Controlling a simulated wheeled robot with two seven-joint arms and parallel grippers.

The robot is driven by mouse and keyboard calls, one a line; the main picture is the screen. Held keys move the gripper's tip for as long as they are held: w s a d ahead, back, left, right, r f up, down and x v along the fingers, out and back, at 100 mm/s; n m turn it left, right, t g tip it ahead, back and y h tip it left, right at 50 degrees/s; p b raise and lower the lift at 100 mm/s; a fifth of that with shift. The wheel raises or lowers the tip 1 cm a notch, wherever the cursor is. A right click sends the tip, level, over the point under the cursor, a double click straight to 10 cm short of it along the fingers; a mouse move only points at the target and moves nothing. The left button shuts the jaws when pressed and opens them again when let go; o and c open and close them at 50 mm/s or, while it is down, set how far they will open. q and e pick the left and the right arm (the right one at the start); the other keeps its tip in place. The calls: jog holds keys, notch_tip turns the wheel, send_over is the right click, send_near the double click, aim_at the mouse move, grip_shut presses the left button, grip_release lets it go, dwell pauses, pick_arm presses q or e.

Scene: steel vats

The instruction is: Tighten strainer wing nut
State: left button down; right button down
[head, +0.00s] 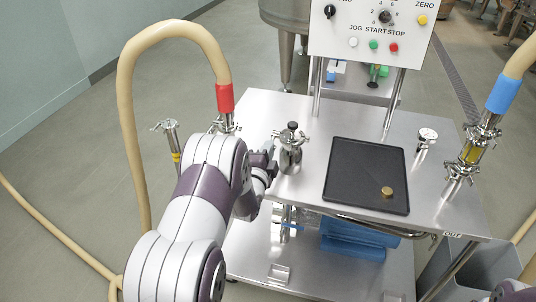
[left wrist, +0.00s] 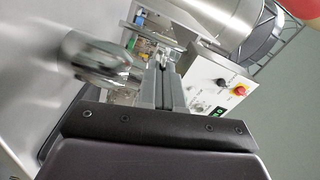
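The strainer (head: 290,157) is a steel pot with a dark-topped lid, standing upright on the steel cart top. A small clamp with wing-like ends (head: 277,134) shows near its lid; I cannot tell for sure which piece is the wing nut. My left gripper (head: 268,165) is just left of the strainer, at about body height. In the left wrist view its fingers (left wrist: 161,84) lie side by side, shut, with nothing clearly seen between them. A shiny rounded steel part (left wrist: 98,57), probably the strainer, is left of the fingers. My right gripper is out of view.
A black tray (head: 352,178) with a brass piece (head: 387,192) lies right of the strainer. A hose with a red cuff (head: 225,98) rises behind my left arm. A blue-cuffed hose fitting (head: 502,94) and gauge (head: 428,136) stand right. A control panel (head: 372,42) rises behind.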

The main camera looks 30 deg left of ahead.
pick_arm(q)
notch_tip(320, 180, down, 2)
jog(key=m+b, duration=2.1)
jog(key=b, duration=0.3)
jog(key=shift+f+b, duration=0.1)
jog(key=shift+b, duration=0.3)
jog(key=shift+r+m+b, duration=0.35)
jog(key=shift+m+b, duration=2.45)
jog(key=shift+m, duration=0.45)
jog(key=shift+r+m+b, duration=0.4)
jog(key=shift+m+b, duration=2.35)
jog(key=shift+m, duration=0.55)
jog(key=shift+r+m+b, duration=0.35)
jog(key=shift+m+b, duration=2.45)
jog(key=shift+m, duration=0.45)
